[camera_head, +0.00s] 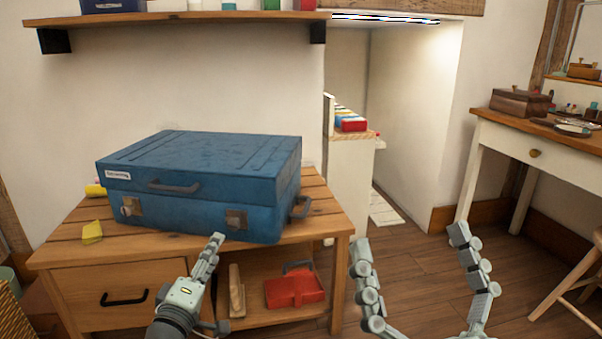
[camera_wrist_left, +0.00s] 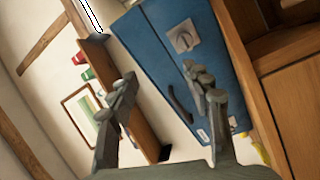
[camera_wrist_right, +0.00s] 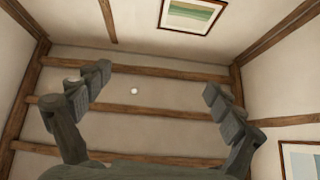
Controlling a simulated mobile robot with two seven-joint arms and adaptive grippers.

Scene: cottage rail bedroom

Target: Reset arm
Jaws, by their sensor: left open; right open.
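My left gripper (camera_head: 217,285) is low in front of the wooden table, seen side-on in the head view. In the left wrist view its fingers (camera_wrist_left: 160,95) are apart with nothing between them, and the blue case shows beyond them. My right gripper (camera_head: 415,265) is at the lower right of the head view, fingers wide apart and empty, over the floor. In the right wrist view its fingers (camera_wrist_right: 155,95) spread open and point toward the beamed ceiling. The closed blue case (camera_head: 200,185) lies on the table; the left gripper's tip appears just in front of its lower edge.
The wooden table (camera_head: 70,250) has a drawer and an open shelf holding a red item (camera_head: 295,288). A yellow block (camera_head: 92,232) lies beside the case. A wall shelf (camera_head: 180,18) hangs above. A white desk (camera_head: 520,140) and stool stand at right. Floor between table and desk is clear.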

